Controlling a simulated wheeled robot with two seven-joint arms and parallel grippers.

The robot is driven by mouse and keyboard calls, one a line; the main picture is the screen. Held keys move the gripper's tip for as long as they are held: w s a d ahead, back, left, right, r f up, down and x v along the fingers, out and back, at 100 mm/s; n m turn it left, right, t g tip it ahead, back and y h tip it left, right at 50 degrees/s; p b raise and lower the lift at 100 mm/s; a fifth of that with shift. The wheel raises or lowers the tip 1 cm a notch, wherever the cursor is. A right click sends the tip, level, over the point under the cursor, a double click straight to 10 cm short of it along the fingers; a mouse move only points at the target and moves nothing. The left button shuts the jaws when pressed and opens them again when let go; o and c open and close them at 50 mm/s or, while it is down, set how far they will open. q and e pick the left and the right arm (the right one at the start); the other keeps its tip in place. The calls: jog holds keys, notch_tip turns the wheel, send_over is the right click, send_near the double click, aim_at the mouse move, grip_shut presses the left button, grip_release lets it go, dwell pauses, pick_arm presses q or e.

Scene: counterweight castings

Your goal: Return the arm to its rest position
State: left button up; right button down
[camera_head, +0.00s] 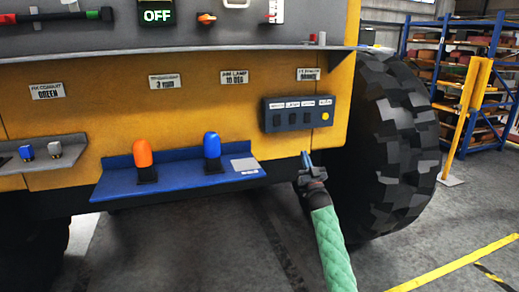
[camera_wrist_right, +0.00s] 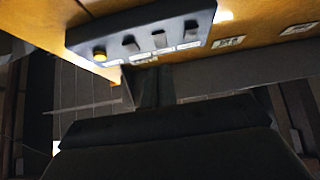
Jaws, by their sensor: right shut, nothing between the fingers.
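My right gripper (camera_head: 306,160) is at the lower right of the yellow machine panel (camera_head: 200,95) in the head view, on a green-sleeved arm coming up from the bottom. Its fingers are together and empty. They point up, just below the dark switch box (camera_head: 296,113). In the right wrist view the gripper's fingers (camera_wrist_right: 155,85) show dark in the middle. The switch box (camera_wrist_right: 140,32), with a yellow button (camera_wrist_right: 99,55), shows above them there. I cannot tell whether the fingers touch the panel's lower edge. My left gripper is not in view.
A blue shelf (camera_head: 180,182) holds an orange lamp (camera_head: 142,153) and a blue lamp (camera_head: 212,145). A grey shelf (camera_head: 62,145) is at the left. A large black tyre (camera_head: 395,145) stands right of my arm. A yellow post (camera_head: 465,115) stands farther right. Open floor lies at the lower right.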

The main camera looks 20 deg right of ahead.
jog(key=w+d+f+m+g+h, duration=0.2)
jog(key=d+f+m+g+h, duration=0.1)
jog(key=d+f+g+h, duration=0.3)
jog(key=s+a+f+n+g+y, duration=0.25)
jog(key=s+a+f+g, duration=0.35)
jog(key=s+a+f, duration=0.8)
jog(key=s+a+f+n+g+y, duration=0.25)
jog(key=s+a+f+g, duration=0.35)
jog(key=s+a+f, duration=0.75)
jog(key=s+a+f+g, duration=0.2)
jog(key=s+f, duration=0.6)
jog(key=s, duration=0.4)
jog(key=s+a+f+g+y, duration=0.1)
jog(key=s+a+f, duration=0.3)
jog(key=s+f, duration=0.4)
jog(key=s+a+f+g+y, duration=0.1)
jog(key=s+a+f+g, duration=0.2)
jog(key=s+f, duration=0.5)
jog(key=s, duration=0.9)
jog(key=shift+a+f+g, duration=0.2)
jog(key=shift+f+g, duration=0.1)
jog(key=shift+f, duration=0.05)
